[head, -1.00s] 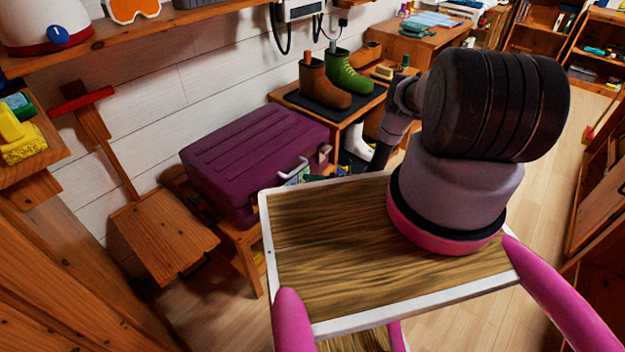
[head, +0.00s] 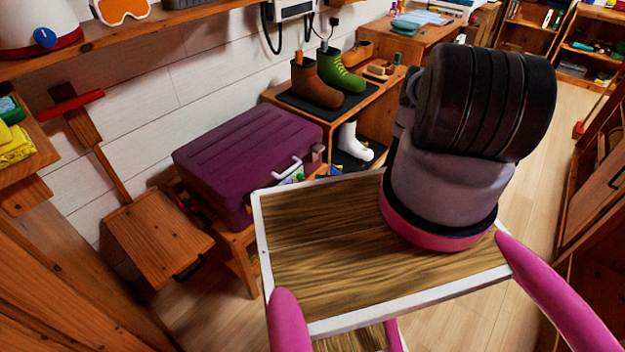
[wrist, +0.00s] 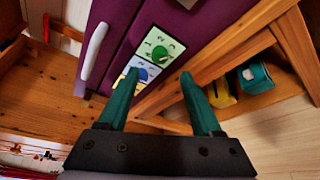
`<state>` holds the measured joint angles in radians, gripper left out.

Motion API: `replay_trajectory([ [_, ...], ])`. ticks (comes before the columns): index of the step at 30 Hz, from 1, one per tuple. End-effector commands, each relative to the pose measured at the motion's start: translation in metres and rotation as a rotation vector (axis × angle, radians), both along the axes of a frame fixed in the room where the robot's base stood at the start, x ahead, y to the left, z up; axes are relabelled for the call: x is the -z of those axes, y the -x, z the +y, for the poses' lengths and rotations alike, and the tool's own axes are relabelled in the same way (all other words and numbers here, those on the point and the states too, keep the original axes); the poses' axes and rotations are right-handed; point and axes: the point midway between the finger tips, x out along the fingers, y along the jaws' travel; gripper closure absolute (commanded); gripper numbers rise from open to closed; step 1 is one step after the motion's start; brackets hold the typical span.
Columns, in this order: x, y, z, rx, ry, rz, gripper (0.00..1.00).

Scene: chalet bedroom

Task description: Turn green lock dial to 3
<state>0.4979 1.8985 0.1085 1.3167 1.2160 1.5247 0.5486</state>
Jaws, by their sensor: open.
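The purple case (head: 250,145) lies on a low wooden bench, with its pale handle (head: 288,170) on the side facing me. In the wrist view, the case (wrist: 122,22) carries a pale panel with the green lock dial (wrist: 163,52) and numerals around it. Which number the dial points to is too small to tell. A blue dial (wrist: 141,74) sits on another panel just below it. My gripper (wrist: 160,76) is open and empty in the wrist view, its teal fingers apart. The left fingertip overlaps the blue dial's panel; contact cannot be told. In the head view my arm hides the gripper.
A wooden shelf with boots (head: 320,82) stands right of the case, with a white boot (head: 354,143) below. In the wrist view, yellow (wrist: 221,92) and teal (wrist: 255,77) items sit in a wooden compartment right of my gripper. Open floor (head: 545,150) lies at right.

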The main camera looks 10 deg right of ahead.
Motion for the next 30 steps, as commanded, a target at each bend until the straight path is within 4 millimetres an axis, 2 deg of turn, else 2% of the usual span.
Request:
replay_trajectory([
  [1, -0.002, 0.005, -0.009, 0.004, 0.0, 0.001, 0.34],
  [6, -0.005, 0.015, -0.023, 0.002, 0.0, 0.0, 0.34],
  [23, -0.006, 0.018, -0.026, 0.0, 0.001, -0.001, 0.34],
  [26, -0.017, 0.01, -0.028, -0.02, 0.016, -0.019, 0.34],
  [29, -0.045, -0.006, -0.032, -0.078, 0.059, -0.066, 0.34],
  [30, -0.061, -0.015, -0.033, -0.111, 0.084, -0.094, 0.34],
])
